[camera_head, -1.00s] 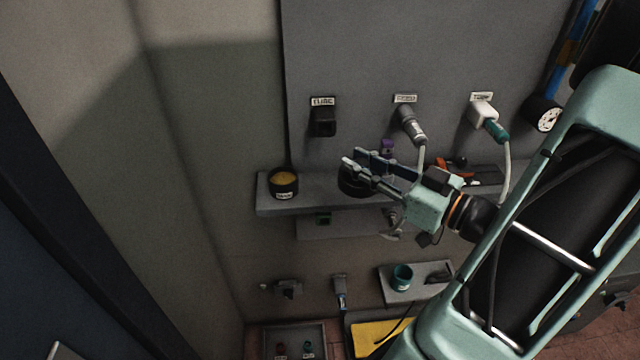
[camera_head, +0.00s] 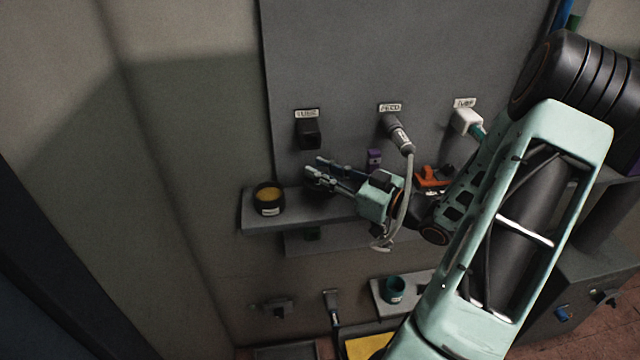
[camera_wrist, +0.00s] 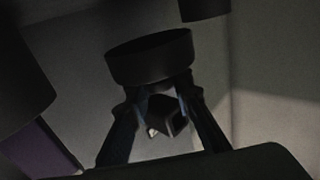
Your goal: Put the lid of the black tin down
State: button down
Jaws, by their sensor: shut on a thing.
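The black tin (camera_head: 268,198) stands upright and open at the left end of the grey shelf, with yellowish contents and a pale label on its front. My gripper (camera_head: 312,172) is right of the tin, over the shelf, and is shut on the lid. The lid (camera_wrist: 150,58) is a round black disc at the fingertips in the wrist view, slightly tilted in the picture. In the head view the lid is dark and partly hidden by the fingers; its gap to the shelf cannot be judged.
The grey shelf (camera_head: 258,225) runs under my gripper. A purple item (camera_head: 374,160) and an orange-handled tool (camera_head: 432,178) are to the right. A black plug (camera_head: 308,133), a grey plug with cable (camera_head: 397,133) and a white plug (camera_head: 467,122) are on the panel above. A teal cup (camera_head: 394,289) stands lower down.

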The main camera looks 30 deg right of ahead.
jog(key=shift+w+f, duration=0.6)
jog(key=shift+f, duration=1.6)
jog(key=shift+f+b, duration=0.2)
jog(key=shift+b, duration=0.1)
jog(key=c, duration=2)
grip_release()
jog(key=shift+r, duration=0.1)
